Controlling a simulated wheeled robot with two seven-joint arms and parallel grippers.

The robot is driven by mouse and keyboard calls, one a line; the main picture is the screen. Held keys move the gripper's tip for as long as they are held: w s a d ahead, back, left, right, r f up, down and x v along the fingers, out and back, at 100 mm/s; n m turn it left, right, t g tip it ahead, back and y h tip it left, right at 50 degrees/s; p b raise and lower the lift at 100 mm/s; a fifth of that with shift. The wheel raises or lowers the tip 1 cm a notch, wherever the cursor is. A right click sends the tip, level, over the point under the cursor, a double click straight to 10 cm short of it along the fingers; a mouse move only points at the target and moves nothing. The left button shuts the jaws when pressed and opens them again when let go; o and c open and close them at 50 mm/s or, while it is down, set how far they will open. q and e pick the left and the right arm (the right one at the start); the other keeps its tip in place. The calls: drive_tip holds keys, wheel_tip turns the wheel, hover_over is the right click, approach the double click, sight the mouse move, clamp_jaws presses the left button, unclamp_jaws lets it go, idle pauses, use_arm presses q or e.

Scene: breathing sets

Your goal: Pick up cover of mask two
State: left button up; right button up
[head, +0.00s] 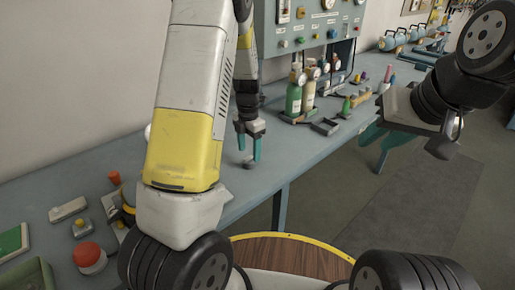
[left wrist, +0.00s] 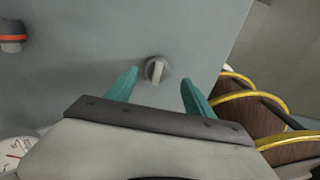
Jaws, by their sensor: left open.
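A small round grey cap with a raised ridge lies on the blue-grey bench (head: 190,112); it looks like the mask cover (head: 249,162), though no label shows. My left gripper (head: 248,143) points down above it with teal fingers apart and nothing between them. In the left wrist view the cover (left wrist: 157,70) lies on the bench surface just beyond and between the open fingertips (left wrist: 160,75). My right gripper (head: 385,130) is at the right, off the bench edge; its fingers are too unclear to judge. No mask is clearly visible.
Green and tan bottles (head: 294,95) with gauges stand farther along the bench. A gauge panel (head: 310,22) rises behind.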

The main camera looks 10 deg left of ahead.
sight(249, 157)
use_arm(q)
drive_tip(key=f, duration=0.4)
drive_tip(key=shift+w+a+f, duration=0.1)
drive_tip(key=shift+w+a, duration=0.05)
drive_tip(key=shift+w, duration=0.05)
drive_tip(key=c, duration=0.9)
